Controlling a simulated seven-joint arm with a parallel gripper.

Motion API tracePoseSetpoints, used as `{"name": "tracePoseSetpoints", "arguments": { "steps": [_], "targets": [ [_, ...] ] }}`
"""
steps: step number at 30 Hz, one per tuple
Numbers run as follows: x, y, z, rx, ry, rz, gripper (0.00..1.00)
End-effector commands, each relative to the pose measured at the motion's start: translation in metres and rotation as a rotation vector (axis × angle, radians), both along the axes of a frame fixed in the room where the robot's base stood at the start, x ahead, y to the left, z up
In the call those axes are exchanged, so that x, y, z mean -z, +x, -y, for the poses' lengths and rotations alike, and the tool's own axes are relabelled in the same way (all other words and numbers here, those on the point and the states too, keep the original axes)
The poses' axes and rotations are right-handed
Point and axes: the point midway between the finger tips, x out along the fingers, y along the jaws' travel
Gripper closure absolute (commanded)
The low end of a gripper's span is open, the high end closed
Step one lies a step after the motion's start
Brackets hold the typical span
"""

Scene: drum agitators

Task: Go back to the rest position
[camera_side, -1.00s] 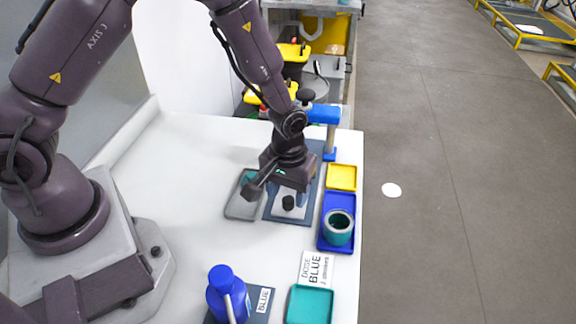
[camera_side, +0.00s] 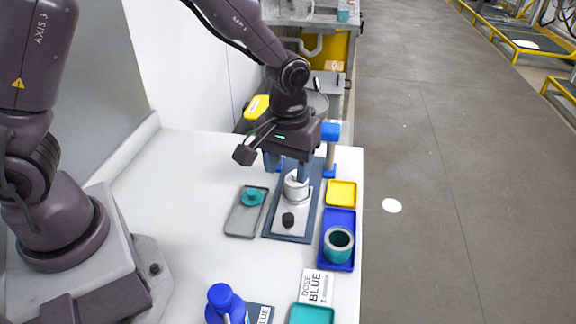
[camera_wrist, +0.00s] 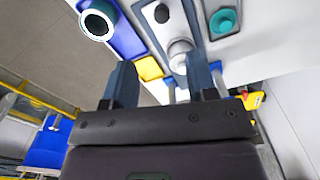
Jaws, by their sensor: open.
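My gripper (camera_side: 287,170) is open and empty, raised above the far end of the agitator plate (camera_side: 274,233). Its two blue fingers (camera_wrist: 165,82) stand apart in the wrist view. Below them a silver cylinder (camera_side: 297,188) stands on the plate, and a black knob (camera_side: 288,220) is at the plate's near end. In the side view I cannot tell the exact gap between the fingers and the cylinder.
A grey tray (camera_side: 240,222) holds a teal lid (camera_side: 252,196). A blue tray (camera_side: 338,217) holds a teal cup (camera_side: 338,243). The white table's left part is clear.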

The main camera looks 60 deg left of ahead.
Motion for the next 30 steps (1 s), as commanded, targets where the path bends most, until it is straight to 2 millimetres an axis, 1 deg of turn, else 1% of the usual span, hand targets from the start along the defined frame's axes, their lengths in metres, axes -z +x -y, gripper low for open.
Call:
{"name": "tracePoseSetpoints", "arguments": {
  "steps": [3,5,6,11,14,18,21,24,27,30],
  "targets": [
    [0.001,-0.003,-0.001,0.058,0.002,-0.016,0.48],
    [0.004,-0.015,-0.002,0.121,0.006,-0.053,0.48],
    [-0.001,-0.023,-0.003,0.174,0.003,-0.064,0.48],
    [-0.036,-0.046,-0.010,0.315,-0.013,-0.036,0.48],
    [-0.062,-0.062,-0.016,0.388,-0.019,0.005,0.48],
    [-0.100,-0.089,-0.028,0.481,-0.012,0.093,0.48],
    [-0.124,-0.110,-0.037,0.533,0.010,0.170,0.48],
    [-0.144,-0.130,-0.045,0.560,0.039,0.253,0.48],
    [-0.160,-0.146,-0.051,0.560,0.072,0.333,0.48],
    [-0.172,-0.156,-0.055,0.540,0.100,0.404,0.48]
  ]
}}
